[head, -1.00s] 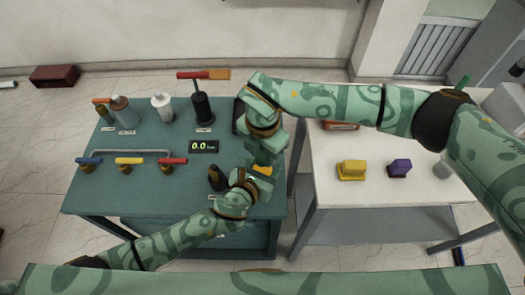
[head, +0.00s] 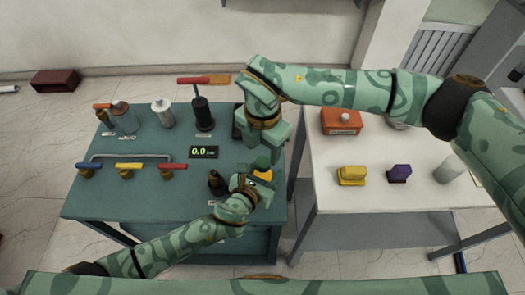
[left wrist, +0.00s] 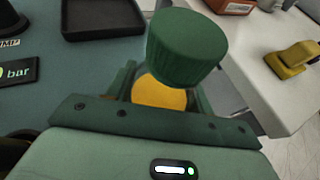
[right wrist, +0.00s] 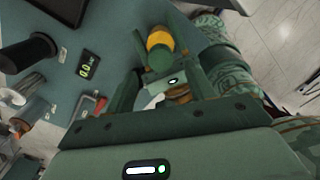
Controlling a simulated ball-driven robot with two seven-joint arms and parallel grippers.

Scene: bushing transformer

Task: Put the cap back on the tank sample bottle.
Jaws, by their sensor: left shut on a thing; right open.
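The sample bottle (head: 262,175) shows as a yellow body in my left gripper (head: 254,181), which is shut on it above the right side of the teal bench. In the left wrist view the yellow body (left wrist: 158,93) lies between the fingers. The dark green ribbed cap (left wrist: 187,47) is over the bottle's top, and it also shows in the head view (head: 262,160). I cannot tell how firmly it is seated. My right gripper (right wrist: 164,62) is open just above, its fingers apart on either side of the cap.
The teal bench (head: 150,205) carries a gauge display (head: 203,152), several coloured valve handles, a black pump (head: 203,112) and a dark tray (left wrist: 103,18). The white table (head: 400,200) at right holds an orange box (head: 341,121), a yellow block (head: 352,176) and a purple block (head: 399,174).

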